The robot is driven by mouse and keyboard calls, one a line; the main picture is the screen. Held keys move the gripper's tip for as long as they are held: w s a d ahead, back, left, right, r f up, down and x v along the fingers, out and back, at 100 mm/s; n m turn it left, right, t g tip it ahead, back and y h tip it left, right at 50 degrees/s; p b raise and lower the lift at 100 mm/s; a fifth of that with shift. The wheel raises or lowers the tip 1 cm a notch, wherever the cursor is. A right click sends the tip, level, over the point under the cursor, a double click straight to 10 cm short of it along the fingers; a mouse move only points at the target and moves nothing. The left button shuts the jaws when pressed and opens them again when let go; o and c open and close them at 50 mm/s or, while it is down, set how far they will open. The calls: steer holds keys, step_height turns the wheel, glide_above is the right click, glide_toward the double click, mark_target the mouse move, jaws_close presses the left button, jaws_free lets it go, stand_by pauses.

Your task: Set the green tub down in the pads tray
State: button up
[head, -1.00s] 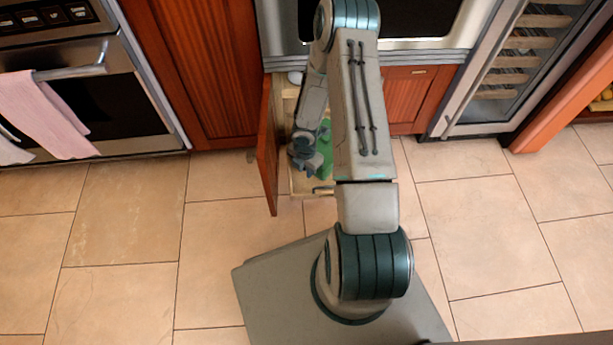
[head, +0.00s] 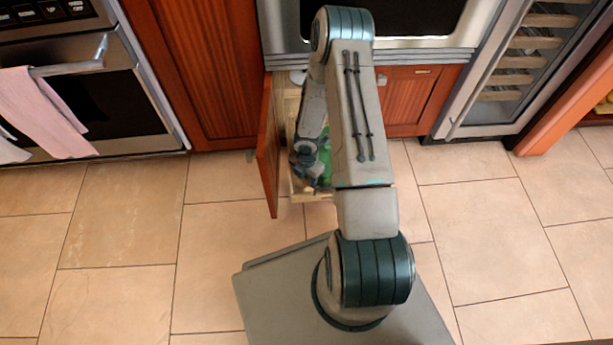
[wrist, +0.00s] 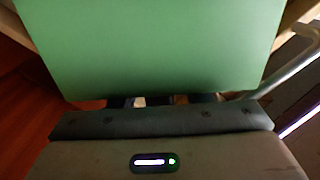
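The green tub (wrist: 150,45) fills the upper part of the wrist view, right up against my gripper (wrist: 165,101). It hides the fingertips, but the close fit suggests that my gripper is shut on it. In the head view, a small part of the green tub (head: 325,160) shows beside my gripper (head: 318,178), over the open wooden drawer. My arm covers much of it. I cannot make out the pads tray as such; the pale wooden drawer (head: 298,188) under my gripper is mostly hidden.
A red-brown cabinet door (head: 268,150) stands open just left of the drawer. A microwave (head: 415,48) sits above. An oven with a pink towel (head: 45,115) is on the left, a wine rack (head: 510,70) on the right. The tiled floor (head: 490,220) is clear.

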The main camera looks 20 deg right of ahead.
steer(key=shift+r, duration=0.15)
step_height(320, 180, up, 12)
steer(key=p, duration=0.7)
steer(key=shift+r, duration=0.15)
steer(key=s+d+r+m+h, duration=0.1)
steer(key=s+r+m+h, duration=0.1)
steer(key=r+m, duration=0.65)
steer(key=s+d+r+m+h, duration=0.1)
steer(key=r+m, duration=0.2)
steer(key=r, duration=1.1)
steer(key=s+a+r+m+y, duration=0.1)
steer(key=s+a+r+m, duration=0.3)
steer(key=s+r+m, duration=0.2)
steer(key=s+a+r+m+t+y, duration=0.1)
steer(key=s+a+r+m+y, duration=0.1)
steer(key=s+a+r+m, duration=0.2)
steer(key=s+r+m, duration=0.2)
steer(key=s+r, duration=0.2)
steer(key=shift+a+r, duration=0.15)
steer(key=shift+a, duration=0.15)
steer(key=shift+s, duration=0.1)
